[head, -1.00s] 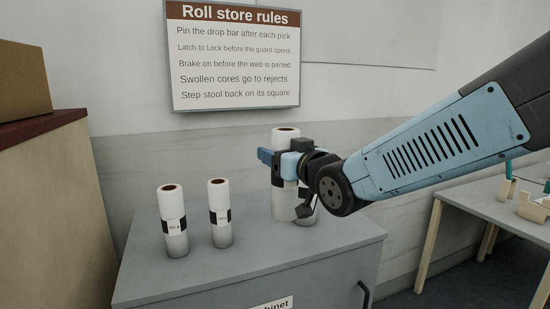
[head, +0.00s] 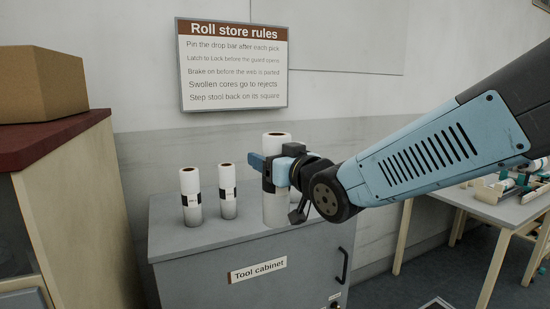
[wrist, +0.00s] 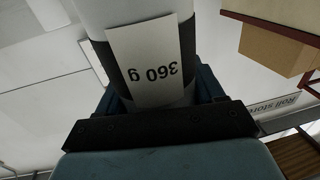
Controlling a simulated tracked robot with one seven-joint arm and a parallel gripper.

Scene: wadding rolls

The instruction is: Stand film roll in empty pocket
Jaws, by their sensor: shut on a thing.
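A tall white roll (head: 277,211) with a brown core and a dark band is upright in my gripper (head: 268,170). My gripper is shut around its middle. In the wrist view the roll (wrist: 190,12) carries a white label reading 360 g, upside down there, between the fingers. In the head view the roll's lower end overlaps the top of the tool cabinet (head: 235,240); whether it touches cannot be told. Two smaller white rolls with dark bands, a left one (head: 191,210) and a right one (head: 228,209), stand on the cabinet. I cannot make out an empty pocket.
A table (head: 460,201) at the right bears a pale wooden holder (head: 490,194) with teal and white items, partly cut off. A cardboard box (head: 45,90) sits on a red-topped unit (head: 60,145) at the left. A rules board (head: 232,65) hangs on the wall.

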